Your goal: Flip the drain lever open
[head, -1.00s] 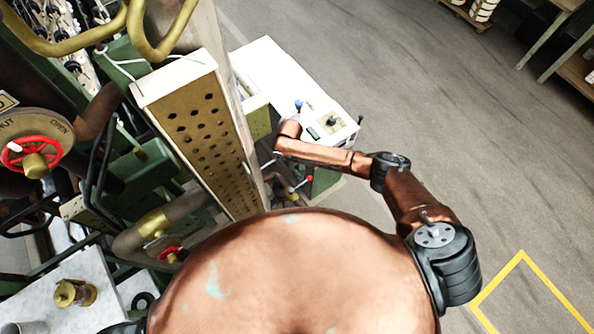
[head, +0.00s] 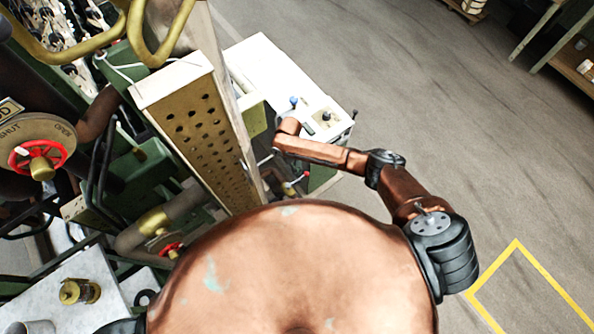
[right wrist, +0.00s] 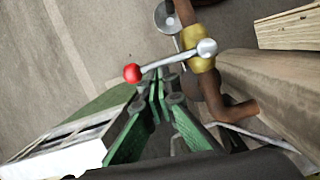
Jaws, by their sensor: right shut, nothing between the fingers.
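The drain lever (right wrist: 165,66) shows in the right wrist view as a silver rod with a red ball on its left end. Its other end meets a brass valve (right wrist: 201,63) on a brown pipe. My right gripper (right wrist: 161,82), with green fingers, is shut and empty. Its tips appear just below the rod in that picture, close to it; I cannot tell if they touch. In the head view my right arm reaches over this spot, and the lever (head: 306,175) shows only small beside the machine. My left gripper is out of the picture.
A perforated brass panel (head: 200,125) stands left of my right arm. A white control cabinet (head: 290,85) stands beyond it. A red handwheel (head: 38,159) is at the far left. Open grey floor (head: 430,110) lies to the right.

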